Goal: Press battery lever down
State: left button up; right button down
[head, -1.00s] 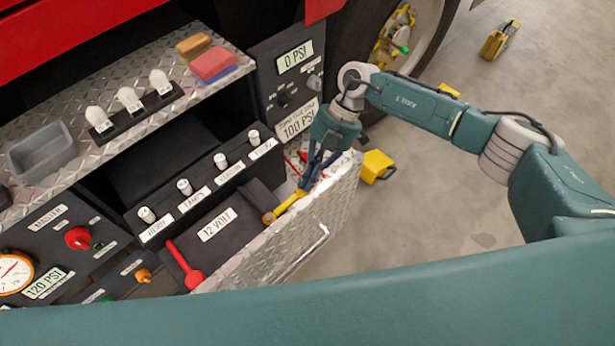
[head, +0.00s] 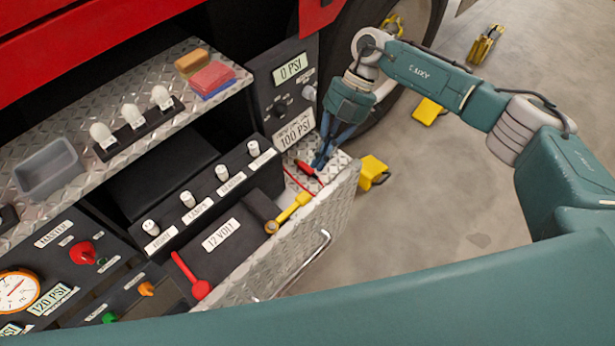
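A red lever (head: 190,276) with a round end lies at the near left edge of the dark 12 VOLT battery box (head: 232,228) in the open drawer. It slants down to the right. My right gripper (head: 321,166) points down over the far end of the drawer, well away from this lever. Its dark blue fingers are close together near a red-handled tool (head: 307,171); I cannot tell whether they are shut or touch it. My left gripper is not in view.
A yellow-handled tool (head: 294,207) lies in the drawer beside the battery box. The tread-plate drawer front (head: 315,225) stands between it and the open floor. A switch panel (head: 215,190) is behind the battery box. Yellow chocks (head: 372,172) are on the floor.

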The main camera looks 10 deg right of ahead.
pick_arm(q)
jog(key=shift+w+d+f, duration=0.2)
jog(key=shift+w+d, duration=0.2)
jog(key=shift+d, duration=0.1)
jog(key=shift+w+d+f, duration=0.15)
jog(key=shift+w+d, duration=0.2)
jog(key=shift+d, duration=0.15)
pick_arm(e)
jog(key=v, duration=0.4)
jog(key=shift+w+d+f, duration=0.2)
jog(key=shift+d+f, duration=0.05)
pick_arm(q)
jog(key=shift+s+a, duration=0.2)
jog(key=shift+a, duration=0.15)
